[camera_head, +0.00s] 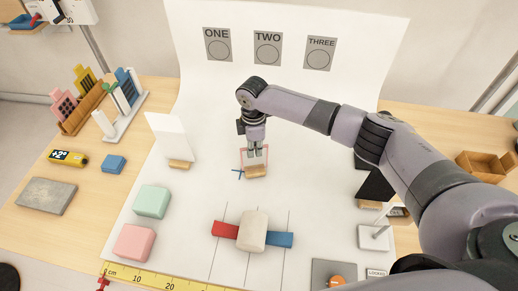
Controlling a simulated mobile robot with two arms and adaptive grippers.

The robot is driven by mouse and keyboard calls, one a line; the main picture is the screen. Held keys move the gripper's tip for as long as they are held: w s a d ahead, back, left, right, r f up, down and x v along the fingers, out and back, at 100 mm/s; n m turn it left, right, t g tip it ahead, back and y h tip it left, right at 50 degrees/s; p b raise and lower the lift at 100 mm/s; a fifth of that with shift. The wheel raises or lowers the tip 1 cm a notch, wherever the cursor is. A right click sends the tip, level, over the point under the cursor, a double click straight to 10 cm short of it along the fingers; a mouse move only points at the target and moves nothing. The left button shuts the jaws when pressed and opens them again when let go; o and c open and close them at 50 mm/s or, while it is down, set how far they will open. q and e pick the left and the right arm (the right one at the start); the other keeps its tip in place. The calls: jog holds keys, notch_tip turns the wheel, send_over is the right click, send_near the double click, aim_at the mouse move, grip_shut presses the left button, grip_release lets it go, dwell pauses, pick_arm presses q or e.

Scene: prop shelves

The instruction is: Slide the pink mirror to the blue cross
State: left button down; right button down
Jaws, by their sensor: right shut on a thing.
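The pink mirror (241,159) is a small pink-framed panel standing upright on a light wooden base (257,172) on the white sheet. My right gripper (257,154) reaches down from above and is shut on the mirror, hiding part of its panel. The blue cross (237,174) is a thin mark on the sheet. It shows just left of the mirror's wooden base, very close to it, and part of it may be covered. My left gripper is not in view.
A white panel on a wooden base (172,139) stands to the left, and a black panel (375,184) to the right. A cream block (253,230) lies across a red and blue bar in front. Green (152,201) and pink (134,242) blocks sit at front left.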

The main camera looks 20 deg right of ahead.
jog(key=shift+w+a+b, duration=0.3)
jog(key=shift+a, duration=0.45)
jog(key=shift+w+a+b, duration=0.25)
jog(key=shift+a+b, duration=0.05)
jog(key=shift+a, duration=0.5)
jog(key=shift+w+a+b, duration=0.3)
jog(key=shift+a, duration=0.45)
jog(key=shift+f, duration=0.2)
jog(key=c, duration=1.7)
grip_release()
